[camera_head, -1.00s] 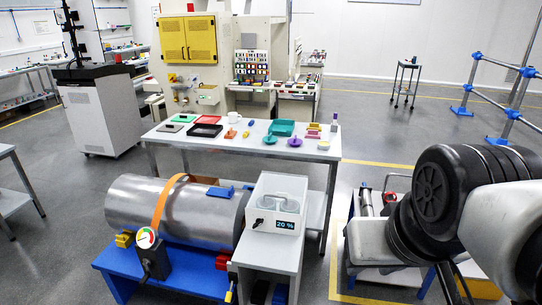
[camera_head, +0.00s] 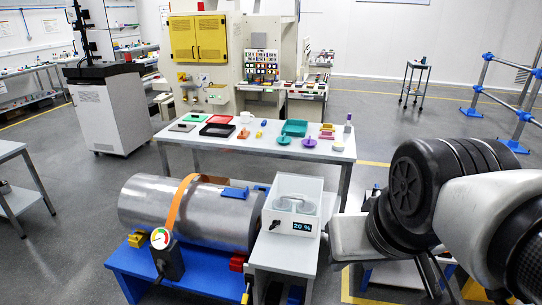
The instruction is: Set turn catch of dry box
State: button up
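The dry box (camera_head: 291,205) is a white box with a clear lid, standing on a small grey stand in the lower middle of the head view. Its front carries a dark display (camera_head: 302,227) reading 20 %. A small black turn catch (camera_head: 274,226) sits on the front, left of the display; it looks tilted, but it is too small to tell its exact setting. My arm comes in from the right, its nearest link just right of the box. My gripper's fingers cannot be made out.
A large metal cylinder (camera_head: 180,212) with an orange strap and a round gauge (camera_head: 160,238) lies on a blue base (camera_head: 205,280) left of the box. Behind stands a table (camera_head: 340,157) with trays and small coloured parts. Open floor (camera_head: 400,130) lies at the back right.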

aim_at(276, 222)
jog(key=u, duration=0.25)
jog(key=i+j+z, duration=0.25)
jog(key=j, duration=0.25)
jog(key=z, duration=0.2)
jog(key=u, duration=0.2)
jog(key=k, duration=0.65)
jog(key=i+l, duration=0.2)
jog(key=i, duration=0.2)
jog(key=i+l+z, duration=0.1)
jog(key=i+l, duration=0.15)
jog(key=i, duration=0.15)
jog(key=i+l+z, duration=0.1)
jog(key=i, duration=0.3)
jog(key=i+l, duration=0.25)
jog(key=i, duration=0.15)
